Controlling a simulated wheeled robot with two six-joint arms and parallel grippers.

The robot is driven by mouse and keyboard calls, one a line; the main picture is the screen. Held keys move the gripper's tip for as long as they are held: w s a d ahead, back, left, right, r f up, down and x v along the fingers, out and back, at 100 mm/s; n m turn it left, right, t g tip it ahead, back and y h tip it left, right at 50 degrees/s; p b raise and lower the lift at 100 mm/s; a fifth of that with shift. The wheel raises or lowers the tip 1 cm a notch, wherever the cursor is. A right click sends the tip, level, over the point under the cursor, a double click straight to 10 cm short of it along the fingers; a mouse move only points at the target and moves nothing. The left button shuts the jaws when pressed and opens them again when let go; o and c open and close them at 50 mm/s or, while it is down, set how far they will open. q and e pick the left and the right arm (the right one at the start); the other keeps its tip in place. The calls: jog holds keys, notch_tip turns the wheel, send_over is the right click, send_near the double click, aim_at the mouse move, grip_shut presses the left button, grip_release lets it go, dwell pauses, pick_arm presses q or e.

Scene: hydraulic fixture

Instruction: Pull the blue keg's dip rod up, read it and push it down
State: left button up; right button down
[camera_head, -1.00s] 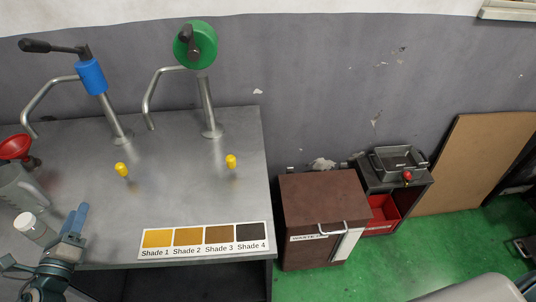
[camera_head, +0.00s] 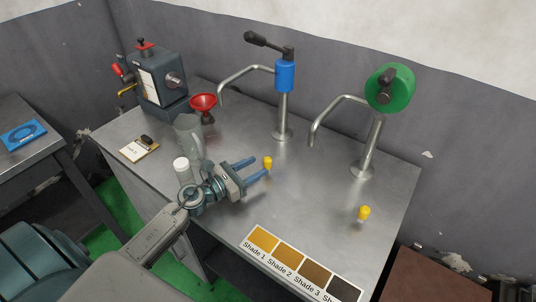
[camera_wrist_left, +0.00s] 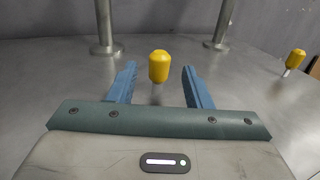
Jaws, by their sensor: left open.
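The blue tap (camera_head: 285,76) stands on the steel bench, with its curved spout and dark handle. In front of it is a yellow knob (camera_head: 267,162), the top of a dip rod. My left gripper (camera_head: 261,168) is open and empty, its blue fingers pointing at this knob. In the left wrist view the knob (camera_wrist_left: 158,66) shows centred between the fingertips, with a gap on each side and a thin stem below. I cannot tell whether it is fully between the fingers or just beyond them. The kegs are not in view. My right gripper is not in view.
A second yellow knob (camera_head: 363,213) stands before the green tap (camera_head: 390,88). A shade card (camera_head: 303,266) lies at the bench's front edge. A grey jug (camera_head: 188,135), white-capped bottle (camera_head: 182,168), red funnel (camera_head: 203,102) and clipboard (camera_head: 139,148) are left of the gripper.

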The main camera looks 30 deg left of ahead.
aim_at(264, 162)
pick_arm(q)
jog(key=shift+p+x, duration=0.8)
jog(key=shift+x, duration=1.95)
jog(key=shift+c, duration=0.5)
grip_shut()
